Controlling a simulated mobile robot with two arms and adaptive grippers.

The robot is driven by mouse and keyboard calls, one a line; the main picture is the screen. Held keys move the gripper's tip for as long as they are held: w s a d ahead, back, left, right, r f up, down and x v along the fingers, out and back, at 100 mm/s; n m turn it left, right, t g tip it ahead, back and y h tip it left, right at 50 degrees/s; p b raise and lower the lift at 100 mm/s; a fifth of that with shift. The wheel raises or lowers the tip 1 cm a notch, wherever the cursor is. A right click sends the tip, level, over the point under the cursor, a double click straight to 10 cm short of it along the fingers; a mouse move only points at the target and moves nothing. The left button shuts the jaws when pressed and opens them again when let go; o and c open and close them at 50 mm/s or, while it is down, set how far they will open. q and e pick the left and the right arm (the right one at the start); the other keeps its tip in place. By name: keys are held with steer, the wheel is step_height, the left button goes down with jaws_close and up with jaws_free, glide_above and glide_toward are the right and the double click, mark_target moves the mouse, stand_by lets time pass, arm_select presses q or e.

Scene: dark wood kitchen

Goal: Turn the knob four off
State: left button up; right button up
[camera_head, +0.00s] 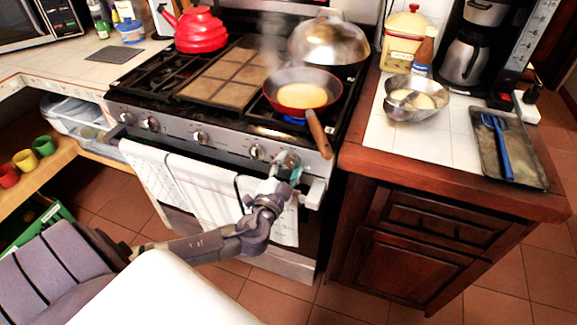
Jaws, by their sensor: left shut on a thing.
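The stove's front panel (176,132) carries a row of silver knobs. A knob (257,152) just left of my gripper is free. My left gripper (287,166) is at the rightmost knob (292,158), shut on it, and partly hides it. A blue flame (294,121) burns under a red frying pan (303,96) with yellow contents on the front right burner. No numbers on the knobs can be read. My right gripper is not in view.
The pan's wooden handle (319,135) sticks out over the stove front, close to my gripper. White towels (200,190) hang below the panel. A red kettle (200,30) and a domed lid (328,42) stand at the back. A metal bowl (416,98) is on the right counter.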

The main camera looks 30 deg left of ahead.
arm_select(q)
steer(key=shift+c, duration=1.3)
